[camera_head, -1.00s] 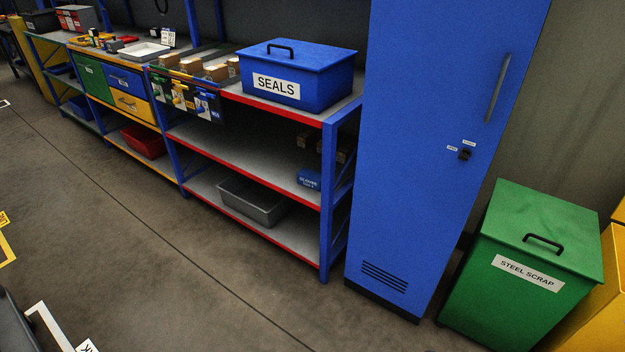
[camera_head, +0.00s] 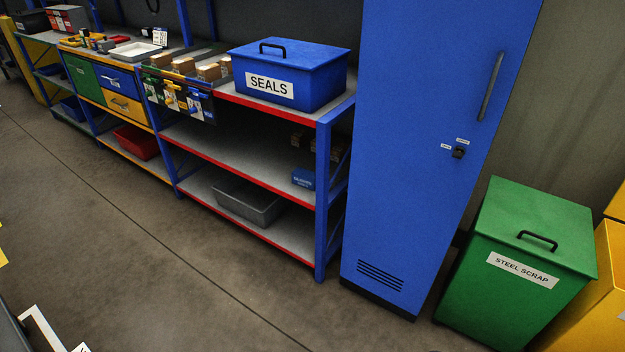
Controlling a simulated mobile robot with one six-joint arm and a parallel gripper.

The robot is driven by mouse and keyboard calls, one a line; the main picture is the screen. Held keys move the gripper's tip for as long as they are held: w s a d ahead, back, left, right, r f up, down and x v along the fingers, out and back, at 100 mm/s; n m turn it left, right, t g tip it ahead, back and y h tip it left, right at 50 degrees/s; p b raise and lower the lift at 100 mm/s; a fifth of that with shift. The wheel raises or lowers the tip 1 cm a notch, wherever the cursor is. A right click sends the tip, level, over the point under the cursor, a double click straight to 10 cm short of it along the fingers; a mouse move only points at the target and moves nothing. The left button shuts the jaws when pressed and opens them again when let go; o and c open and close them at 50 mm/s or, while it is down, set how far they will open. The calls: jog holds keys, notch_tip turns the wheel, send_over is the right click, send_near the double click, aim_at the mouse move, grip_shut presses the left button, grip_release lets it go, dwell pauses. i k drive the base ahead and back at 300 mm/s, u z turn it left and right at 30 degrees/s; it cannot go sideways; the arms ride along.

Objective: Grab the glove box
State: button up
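A small blue box (camera_head: 303,179) with white lettering sits on the middle shelf of the blue-framed rack, at its right end near the front post. The lettering is blurred now; in the earlier frame it reads as "GLOVES". Small brown items stand behind it on the same shelf. My gripper is not in view.
The shelf rack (camera_head: 225,150) has red edges, with a blue SEALS bin (camera_head: 293,77) on top and a grey tray (camera_head: 246,203) below. A tall blue cabinet (camera_head: 420,150) stands right of it, then a green STEEL SCRAP bin (camera_head: 520,265). Floor (camera_head: 150,245) in front is clear.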

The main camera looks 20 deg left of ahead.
aim_at(306, 178)
jog(key=z, duration=0.15)
jog(key=i, duration=0.95)
jog(key=k, duration=0.25)
jog(key=u, duration=3.2)
